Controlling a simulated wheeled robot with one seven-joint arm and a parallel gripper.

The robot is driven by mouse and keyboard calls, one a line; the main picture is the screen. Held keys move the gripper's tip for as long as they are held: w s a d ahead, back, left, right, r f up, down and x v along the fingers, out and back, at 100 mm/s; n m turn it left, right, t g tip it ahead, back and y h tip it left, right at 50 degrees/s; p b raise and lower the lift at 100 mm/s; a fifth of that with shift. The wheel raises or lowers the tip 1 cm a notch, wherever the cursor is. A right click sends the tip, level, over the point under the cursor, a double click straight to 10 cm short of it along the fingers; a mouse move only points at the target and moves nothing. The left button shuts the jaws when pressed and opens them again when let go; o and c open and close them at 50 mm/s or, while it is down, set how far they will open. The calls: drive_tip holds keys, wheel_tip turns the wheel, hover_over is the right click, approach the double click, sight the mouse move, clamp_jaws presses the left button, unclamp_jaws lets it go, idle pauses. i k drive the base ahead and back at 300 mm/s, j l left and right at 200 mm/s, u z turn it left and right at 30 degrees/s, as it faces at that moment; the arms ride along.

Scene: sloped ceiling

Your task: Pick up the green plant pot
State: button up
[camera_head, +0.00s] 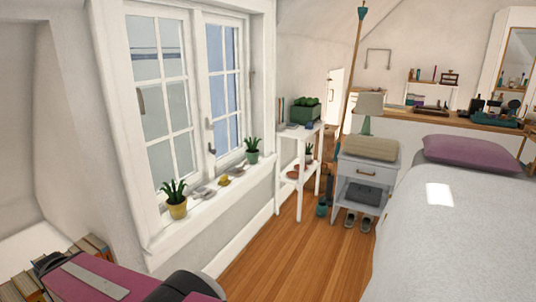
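A small green plant pot (252,157) with a spiky green plant stands upright on the far part of the white windowsill (203,214), near the right end of the window. A yellow pot (177,208) with a similar plant stands on the near part of the same sill. A green box planter (304,115) with round green plants sits on top of a white shelf stand beyond the sill. My gripper is not in view, so I cannot see its fingers or whether it holds anything.
Small items, including a yellow one (224,182), lie on the sill between the pots. The white shelf stand (314,130), a grey nightstand (350,168) and a bed (455,235) stand ahead and right. Wooden floor (295,260) is free between window wall and bed. Books (92,245) lie lower left.

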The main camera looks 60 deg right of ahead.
sight(252, 152)
drive_tip(key=j, duration=1.55)
drive_tip(key=k+j+z, duration=0.1)
drive_tip(key=j+z, duration=0.2)
drive_tip(key=j, duration=0.3)
drive_tip(key=l+z, duration=0.15)
drive_tip(key=z, duration=0.2)
drive_tip(key=l+z, duration=0.15)
drive_tip(key=z, duration=0.25)
drive_tip(key=l+z, duration=0.2)
drive_tip(key=z, duration=0.15)
drive_tip(key=i+l+z, duration=0.15)
drive_tip(key=z, duration=0.25)
drive_tip(key=i+l+z, duration=0.2)
drive_tip(key=z, duration=0.2)
drive_tip(key=i+j+z, duration=0.15)
drive_tip(key=i, duration=0.25)
drive_tip(key=i+j+z, duration=0.15)
drive_tip(key=i, duration=0.25)
